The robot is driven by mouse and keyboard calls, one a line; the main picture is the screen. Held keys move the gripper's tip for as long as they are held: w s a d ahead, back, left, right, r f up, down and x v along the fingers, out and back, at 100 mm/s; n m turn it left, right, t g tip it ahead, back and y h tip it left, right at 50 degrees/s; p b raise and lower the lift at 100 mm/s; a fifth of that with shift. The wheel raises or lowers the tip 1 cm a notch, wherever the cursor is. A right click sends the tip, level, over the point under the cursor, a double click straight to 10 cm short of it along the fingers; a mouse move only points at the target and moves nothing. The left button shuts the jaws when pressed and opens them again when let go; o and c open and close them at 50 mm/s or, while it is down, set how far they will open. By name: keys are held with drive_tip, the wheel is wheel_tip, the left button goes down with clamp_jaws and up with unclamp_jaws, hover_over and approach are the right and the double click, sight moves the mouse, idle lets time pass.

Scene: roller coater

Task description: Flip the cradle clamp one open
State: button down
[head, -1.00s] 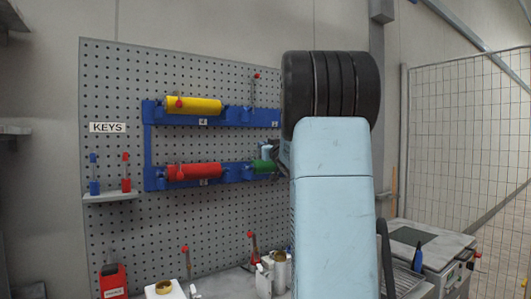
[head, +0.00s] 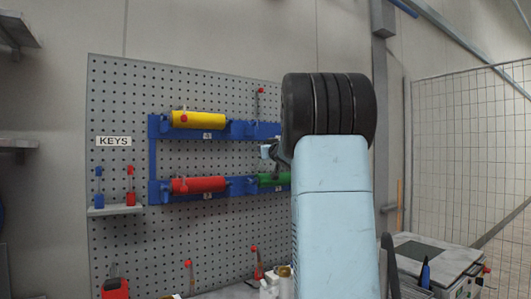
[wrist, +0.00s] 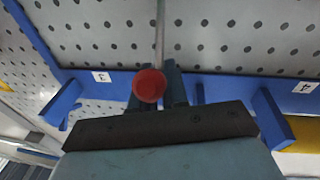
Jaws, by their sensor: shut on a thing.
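The cradle clamp's lever is a thin grey rod (wrist: 160,35) with a red knob (wrist: 150,84), in the wrist view. My gripper (wrist: 157,90) is shut on this knob. The wrist view looks turned over: the yellow roller lies lower right and the rod runs to the top edge. The lever's foot is out of that view. In the head view my gripper (head: 270,151) is just above the green roller (head: 270,180), between the two rails, seen edge-on. My arm hides part of the green roller and its cradle there. The held lever cannot be made out.
Blue rails carry a yellow roller (head: 198,119) above and a red roller (head: 198,184) below. An upright lever with a red knob (head: 261,90) stands at the upper rail. A key shelf (head: 115,210) is at left. A bench machine (head: 435,255) stands right.

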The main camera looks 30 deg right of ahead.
drive_tip(key=shift+w+f, duration=0.2)
drive_tip(key=shift+f, duration=0.35)
idle(0.6)
drive_tip(key=c, duration=1.3)
unclamp_jaws()
drive_tip(key=shift+w, duration=0.1)
drive_tip(key=shift+o, duration=1)
drive_tip(key=shift+r, duration=0.15)
drive_tip(key=shift+s+a+r, duration=0.15)
drive_tip(key=shift+s+r, duration=0.05)
drive_tip(key=shift+s, duration=0.9)
drive_tip(key=shift+s+a+r, duration=0.1)
drive_tip(key=shift+s+r, duration=0.05)
drive_tip(key=shift+s, duration=0.9)
drive_tip(key=s+a+r, duration=0.1)
drive_tip(key=s, duration=1)
drive_tip(key=shift+s+a+r, duration=0.15)
drive_tip(key=shift+a+r, duration=0.1)
